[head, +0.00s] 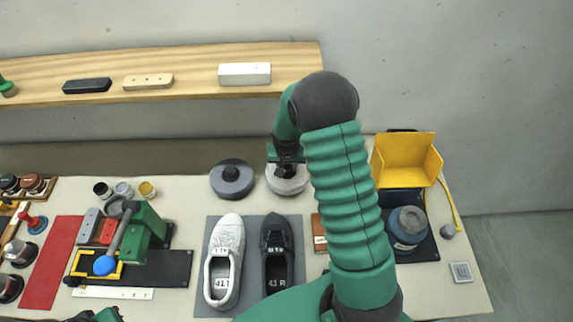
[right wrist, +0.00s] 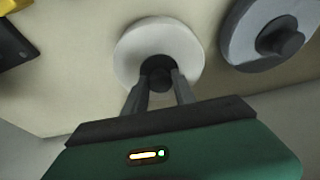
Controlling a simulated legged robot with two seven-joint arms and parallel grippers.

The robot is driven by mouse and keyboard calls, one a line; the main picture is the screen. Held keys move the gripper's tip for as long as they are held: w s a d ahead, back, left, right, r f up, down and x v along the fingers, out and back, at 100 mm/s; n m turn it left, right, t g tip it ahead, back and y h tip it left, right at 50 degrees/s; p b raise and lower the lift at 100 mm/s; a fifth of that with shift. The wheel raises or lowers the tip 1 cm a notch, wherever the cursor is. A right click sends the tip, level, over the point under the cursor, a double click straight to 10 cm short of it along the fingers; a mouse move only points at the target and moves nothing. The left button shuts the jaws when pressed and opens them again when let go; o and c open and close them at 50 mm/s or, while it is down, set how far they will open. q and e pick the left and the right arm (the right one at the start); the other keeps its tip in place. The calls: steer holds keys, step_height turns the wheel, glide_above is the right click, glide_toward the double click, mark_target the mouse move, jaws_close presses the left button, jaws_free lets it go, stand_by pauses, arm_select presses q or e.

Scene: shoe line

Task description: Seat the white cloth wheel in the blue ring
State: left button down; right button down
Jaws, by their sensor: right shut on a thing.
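The white cloth wheel (head: 287,187) is a pale disc with a dark knob, at the back of the bench. My right gripper (head: 287,163) is above it. In the right wrist view the gripper's fingers (right wrist: 160,82) are shut on the black knob of the white wheel (right wrist: 132,52). I cannot tell whether the wheel touches the bench. A round blue piece (head: 405,240) with a grey top stands at the right, partly behind my right arm; I cannot tell for sure that it is the blue ring. A green and dark part of my left gripper (head: 100,315) shows at the bottom left edge.
A dark grey wheel (head: 231,184) with a knob sits just left of the white one. A yellow bin (head: 408,155) stands at the back right. A white shoe (head: 224,245) and a black shoe (head: 277,240) lie on a grey mat. A green lever device (head: 145,232) stands left.

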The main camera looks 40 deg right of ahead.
arm_select(q)
steer(key=shift+w+a+f, duration=0.1)
steer(key=shift+w+a, duration=0.1)
steer(key=shift+a, duration=0.15)
arm_select(e)
steer(key=shift+w+a, duration=0.1)
steer(key=shift+a, duration=0.25)
arm_select(q)
steer(key=shift+s+d, duration=0.1)
steer(key=shift+d, duration=0.15)
arm_select(e)
steer(key=shift+d, duration=0.2)
arm_select(q)
steer(key=shift+a, duration=0.15)
arm_select(e)
steer(key=shift+a, duration=0.15)
arm_select(q)
steer(key=shift+f+b, duration=0.3)
steer(key=shift+b, duration=0.05)
arm_select(e)
steer(key=shift+f, duration=0.5)
steer(key=c, duration=1.3)
jaws_free()
arm_select(q)
steer(key=shift+r, duration=0.15)
arm_select(e)
steer(key=shift+s+r, duration=0.1)
steer(key=shift+s, duration=0.1)
